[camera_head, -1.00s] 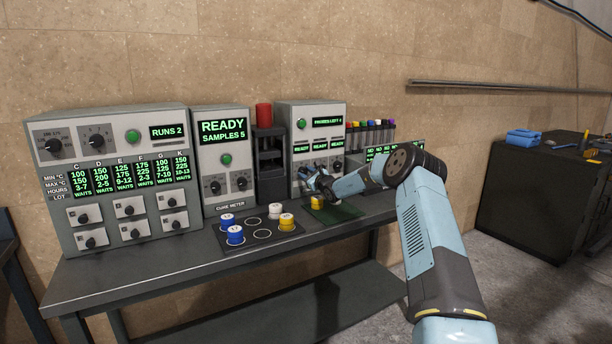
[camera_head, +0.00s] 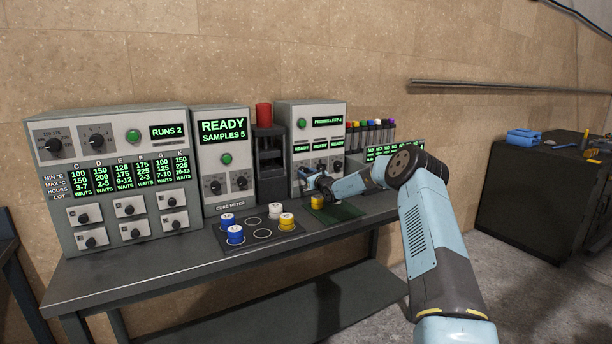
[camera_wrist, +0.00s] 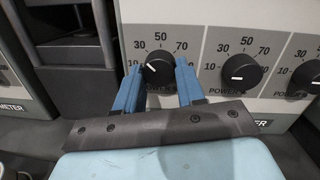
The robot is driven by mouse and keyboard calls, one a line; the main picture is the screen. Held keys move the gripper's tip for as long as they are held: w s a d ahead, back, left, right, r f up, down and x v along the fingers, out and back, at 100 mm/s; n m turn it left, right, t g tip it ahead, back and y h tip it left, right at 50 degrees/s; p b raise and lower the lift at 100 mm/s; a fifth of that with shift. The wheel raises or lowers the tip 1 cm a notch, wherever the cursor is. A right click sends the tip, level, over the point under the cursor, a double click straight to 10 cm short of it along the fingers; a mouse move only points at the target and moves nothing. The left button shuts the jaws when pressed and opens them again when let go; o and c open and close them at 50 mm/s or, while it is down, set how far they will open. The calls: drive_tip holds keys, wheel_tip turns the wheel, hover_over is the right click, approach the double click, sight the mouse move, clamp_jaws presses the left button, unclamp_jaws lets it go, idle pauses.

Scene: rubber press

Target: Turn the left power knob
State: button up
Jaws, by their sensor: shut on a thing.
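The left power knob (camera_wrist: 159,69) is a round black dial on a light grey panel, in the middle of the wrist view. Its white mark points up and left, between 10 and 30. My gripper (camera_wrist: 157,66) has one blue finger on each side of the knob and is shut on it. In the head view my gripper (camera_head: 318,182) is at the lower part of the right-hand machine (camera_head: 311,110). My gripper and arm hide the left knob there.
A second power knob (camera_wrist: 241,70) is close on the right, with a third dial (camera_wrist: 308,76) beyond it. A yellow pot (camera_head: 317,201) stands on the green mat (camera_head: 338,214) below my gripper. A black tray (camera_head: 262,234) with several pots lies to the left.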

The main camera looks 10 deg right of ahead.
drive_tip(key=o, duration=0.8)
drive_tip(key=shift+f, duration=0.3)
drive_tip(key=shift+c, duration=0.2)
drive_tip(key=shift+o, duration=1.4)
drive_tip(key=shift+r, duration=0.2)
drive_tip(key=v, duration=1.3)
drive_tip(key=shift+s, duration=0.4)
drive_tip(key=shift+d+f, duration=0.1)
drive_tip(key=shift+d, duration=0.05)
